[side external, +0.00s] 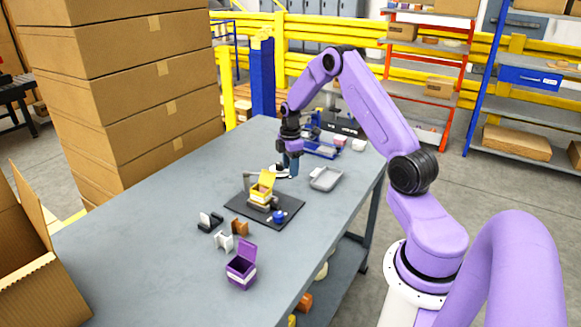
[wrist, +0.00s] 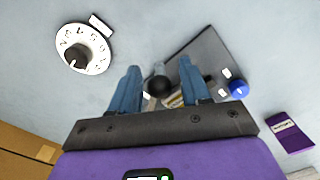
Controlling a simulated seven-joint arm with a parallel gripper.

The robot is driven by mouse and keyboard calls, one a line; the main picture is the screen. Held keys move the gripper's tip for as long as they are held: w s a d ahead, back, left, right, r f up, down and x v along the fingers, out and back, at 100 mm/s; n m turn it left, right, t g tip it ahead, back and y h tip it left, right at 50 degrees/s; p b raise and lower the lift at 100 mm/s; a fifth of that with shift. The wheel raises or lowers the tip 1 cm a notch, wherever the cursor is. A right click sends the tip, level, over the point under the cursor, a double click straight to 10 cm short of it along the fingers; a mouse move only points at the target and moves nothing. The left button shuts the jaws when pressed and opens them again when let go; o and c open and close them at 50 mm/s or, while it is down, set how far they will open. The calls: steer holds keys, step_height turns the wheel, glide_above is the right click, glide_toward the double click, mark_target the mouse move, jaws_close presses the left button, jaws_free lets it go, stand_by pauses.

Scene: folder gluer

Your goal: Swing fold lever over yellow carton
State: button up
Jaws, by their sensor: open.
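The yellow carton (side external: 263,188) stands with its lid up on the folder gluer's dark base plate (side external: 287,211) in the side view. A thin grey lever arm (side external: 256,175) stands at the carton's back left; its far end is hard to make out near my gripper. My gripper (side external: 293,172) points down just behind and right of the carton. In the wrist view my gripper (wrist: 159,80) is open, with a round black knob (wrist: 157,87) between or below its fingers. I cannot tell whether they touch it. The right finger and palm hide most of the carton.
A blue knob (side external: 279,216) sits on the plate's front. A purple carton (side external: 241,266) and small brown, white and black pieces lie front left. A white dial (wrist: 83,48) shows in the wrist view. Stacked boxes (side external: 125,80) stand at left.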

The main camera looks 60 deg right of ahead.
steer(key=shift+f, duration=0.25)
jaws_close()
steer(key=shift+a, duration=0.1)
